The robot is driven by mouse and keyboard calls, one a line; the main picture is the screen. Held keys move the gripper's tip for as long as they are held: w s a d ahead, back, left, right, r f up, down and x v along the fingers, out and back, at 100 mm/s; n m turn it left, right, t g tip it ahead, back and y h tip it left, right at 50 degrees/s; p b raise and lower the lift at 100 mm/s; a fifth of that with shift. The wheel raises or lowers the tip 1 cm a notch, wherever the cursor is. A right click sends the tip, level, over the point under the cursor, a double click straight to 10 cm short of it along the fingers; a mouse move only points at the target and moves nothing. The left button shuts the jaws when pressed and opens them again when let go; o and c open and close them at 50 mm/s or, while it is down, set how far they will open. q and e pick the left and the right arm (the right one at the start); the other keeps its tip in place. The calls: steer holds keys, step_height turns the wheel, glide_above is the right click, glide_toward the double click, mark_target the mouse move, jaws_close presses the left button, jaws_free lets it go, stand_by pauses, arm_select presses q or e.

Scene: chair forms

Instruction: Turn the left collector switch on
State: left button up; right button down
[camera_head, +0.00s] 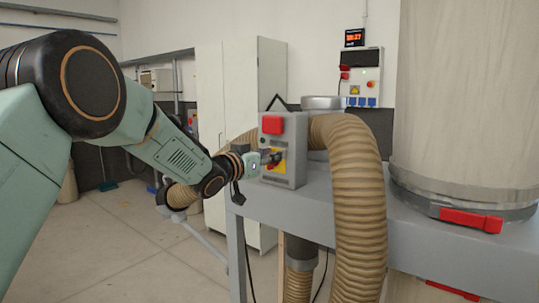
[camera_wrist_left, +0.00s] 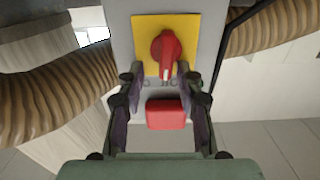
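The collector switch box (camera_head: 291,172) is a grey box at the end of the grey metal frame, with a yellow plate and a red block (camera_head: 272,124). My left gripper (camera_head: 273,158) is right at the yellow plate in the head view and hides the knob there. In the left wrist view a red rotary knob (camera_wrist_left: 165,47) sits on the yellow plate (camera_wrist_left: 189,27), and the red block shows too (camera_wrist_left: 165,114). My left gripper's fingers (camera_wrist_left: 160,76) are apart, one on each side of the knob's handle end. I cannot tell whether they touch it. My right gripper is not in view.
A ribbed tan hose (camera_head: 357,190) bends down just right of the box. A large pale collector bag (camera_head: 450,95) stands on the grey frame (camera_head: 420,235) at right. White cabinets (camera_head: 240,95) and a wall panel (camera_head: 361,78) are behind. The floor at left (camera_head: 120,250) is mostly clear.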

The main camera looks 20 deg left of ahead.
arm_select(q)
steer(key=shift+d+f, duration=0.1)
steer(key=shift+c, duration=0.7)
steer(key=shift+s+a+f, duration=0.1)
steer(key=shift+a, duration=0.65)
steer(key=c, duration=0.5)
steer(key=shift+s, duration=0.1)
jaws_close()
steer(key=shift+d+r, duration=0.2)
steer(key=shift+d, duration=0.05)
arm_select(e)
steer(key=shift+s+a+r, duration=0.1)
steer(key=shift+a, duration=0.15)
arm_select(q)
steer(key=shift+a, duration=0.1)
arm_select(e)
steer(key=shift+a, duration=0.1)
